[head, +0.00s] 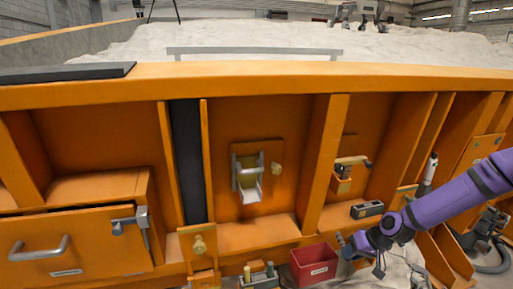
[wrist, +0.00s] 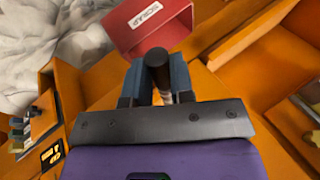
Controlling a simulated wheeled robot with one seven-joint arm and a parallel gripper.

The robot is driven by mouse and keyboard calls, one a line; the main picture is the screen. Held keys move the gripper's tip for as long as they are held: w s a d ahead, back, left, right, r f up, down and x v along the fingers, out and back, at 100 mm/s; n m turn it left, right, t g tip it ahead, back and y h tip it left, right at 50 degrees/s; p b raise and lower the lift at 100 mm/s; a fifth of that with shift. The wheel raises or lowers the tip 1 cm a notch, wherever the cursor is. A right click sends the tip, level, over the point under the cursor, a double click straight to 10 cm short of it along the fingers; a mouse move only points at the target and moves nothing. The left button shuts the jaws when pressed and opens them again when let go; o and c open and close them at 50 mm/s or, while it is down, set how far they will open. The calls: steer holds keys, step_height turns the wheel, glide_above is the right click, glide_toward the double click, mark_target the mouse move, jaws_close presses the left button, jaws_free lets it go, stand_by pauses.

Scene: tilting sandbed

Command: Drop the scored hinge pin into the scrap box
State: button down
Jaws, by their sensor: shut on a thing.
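My gripper (wrist: 158,85) is shut on a dark, round-ended pin (wrist: 157,60), the hinge pin. The pin sticks up between the two blue-grey fingers in the wrist view, and a lighter part of it shows lower between them. Scoring on it cannot be made out. The red scrap box (wrist: 148,47) with a white SCRAP label lies just beyond the pin's end in the wrist view. In the head view the red scrap box (head: 315,264) stands at the bottom centre, and my gripper (head: 343,242) is just right of its upper right edge. The pin is hard to make out there.
Left of the box is a small holder (head: 260,277) with upright pegs. A dark-topped block (head: 367,209) sits on the orange ledge above my gripper. The orange frame (head: 270,230) rises behind the box. A drawer (head: 80,245) with a handle is at the left.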

stand_by(0.5)
steer(key=s+d+f+m+t, duration=0.3)
steer(key=s+d+f+m, duration=0.15)
steer(key=s+m, duration=0.3)
steer(key=w+a+f, duration=0.2)
steer(key=w+a, duration=1)
steer(key=shift+w+a+f, duration=0.15)
steer(key=shift+w+a, duration=0.05)
steer(key=shift+a, duration=0.15)
steer(key=shift+f+m, duration=0.25)
steer(key=shift+f, duration=0.35)
steer(key=c, duration=1)
jaws_free()
steer(key=shift+r, duration=0.1)
